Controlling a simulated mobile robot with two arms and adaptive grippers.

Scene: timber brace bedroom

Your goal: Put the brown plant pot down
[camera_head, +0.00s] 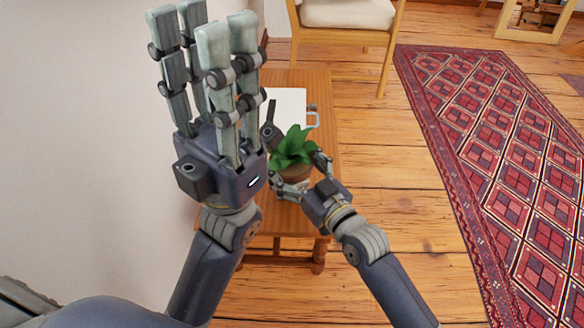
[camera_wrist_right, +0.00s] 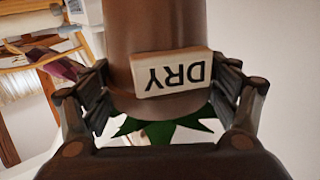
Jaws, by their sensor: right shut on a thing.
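The brown plant pot (camera_head: 297,174) with a green leafy plant shows in the head view over the front part of a wooden table (camera_head: 327,131). My right gripper (camera_head: 302,178) is shut around the pot. In the right wrist view the pot (camera_wrist_right: 155,30) appears upside down between the fingers (camera_wrist_right: 160,100), with a white label reading "DRY". I cannot tell whether the pot's base touches the table, as the hand hides it. My left gripper (camera_head: 205,45) is open and empty, its fingers pointing up, left of the pot.
A white flat item (camera_head: 287,104) and a light handle-like item (camera_head: 314,118) are on the table behind the plant. A chair (camera_head: 347,38) with a cream seat stands behind the table. A white wall (camera_head: 80,130) is at left; a red rug (camera_head: 500,150) lies at right.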

